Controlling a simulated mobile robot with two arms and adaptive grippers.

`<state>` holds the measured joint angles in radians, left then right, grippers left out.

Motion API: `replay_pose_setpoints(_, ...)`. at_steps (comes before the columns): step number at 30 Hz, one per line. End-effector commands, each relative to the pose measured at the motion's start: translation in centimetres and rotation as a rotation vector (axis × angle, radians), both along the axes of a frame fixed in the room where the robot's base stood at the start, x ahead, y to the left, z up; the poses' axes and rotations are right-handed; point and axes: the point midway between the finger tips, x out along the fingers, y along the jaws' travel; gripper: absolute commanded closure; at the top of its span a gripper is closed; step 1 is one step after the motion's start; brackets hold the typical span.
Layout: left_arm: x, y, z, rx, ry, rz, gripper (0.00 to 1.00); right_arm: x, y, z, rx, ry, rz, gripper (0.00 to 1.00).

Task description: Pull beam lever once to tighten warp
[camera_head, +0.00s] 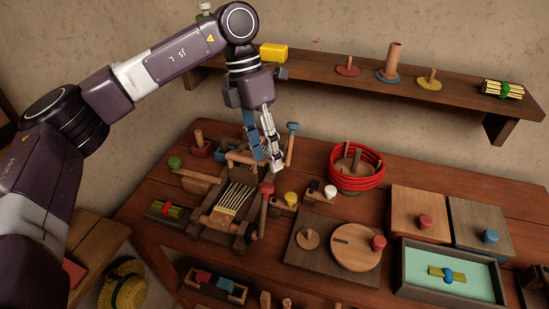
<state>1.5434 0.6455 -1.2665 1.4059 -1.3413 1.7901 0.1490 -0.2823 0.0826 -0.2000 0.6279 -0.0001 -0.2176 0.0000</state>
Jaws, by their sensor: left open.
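A small wooden loom (210,218) stands on the table, with pale warp threads (236,197) stretched along its frame. A lever with a red knob (266,188) stands at the loom's right side, near its front. A lever with a blue knob (291,143) rises farther back on the right. I cannot tell which of them is the beam lever. My left gripper (264,164) points down over the back right of the loom, between the two levers. It is open and seems to hold nothing. It hides part of the loom's back. My right gripper is not in view.
A red coil (356,181) around pegs, a board with a round wooden disc (352,247), two lidded boxes and a teal-lined tray (405,281) fill the table's right. Small knobs stand close to the loom's right. A wall shelf (440,97) runs behind.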

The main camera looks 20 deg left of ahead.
Motion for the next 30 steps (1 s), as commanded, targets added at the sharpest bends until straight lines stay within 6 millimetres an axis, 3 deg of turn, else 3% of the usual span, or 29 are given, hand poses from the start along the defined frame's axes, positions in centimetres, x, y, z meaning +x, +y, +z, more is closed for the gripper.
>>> replay_pose_setpoints(3,0.0,1.4,0.1,0.042,0.004,0.009,0.57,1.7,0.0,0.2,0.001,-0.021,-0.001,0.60)
replay_pose_setpoints(5,-0.1,1.4,-0.3,0.046,0.006,0.009,0.57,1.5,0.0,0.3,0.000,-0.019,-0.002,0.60)
replay_pose_setpoints(12,-0.8,0.4,-3.9,0.042,0.007,0.008,0.57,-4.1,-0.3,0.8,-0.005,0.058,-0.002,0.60)
replay_pose_setpoints(15,-1.1,0.1,-5.3,0.043,0.006,0.009,0.57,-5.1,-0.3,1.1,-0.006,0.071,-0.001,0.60)
replay_pose_setpoints(19,-1.3,-0.2,-6.5,0.040,0.005,0.008,0.57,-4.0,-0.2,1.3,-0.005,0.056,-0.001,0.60)
replay_pose_setpoints(25,-1.3,-0.3,-7.1,0.040,0.004,0.009,0.57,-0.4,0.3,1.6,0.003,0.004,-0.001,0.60)
replay_pose_setpoints(30,-1.3,-0.3,-7.1,0.040,0.004,0.009,0.60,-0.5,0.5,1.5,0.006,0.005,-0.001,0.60)
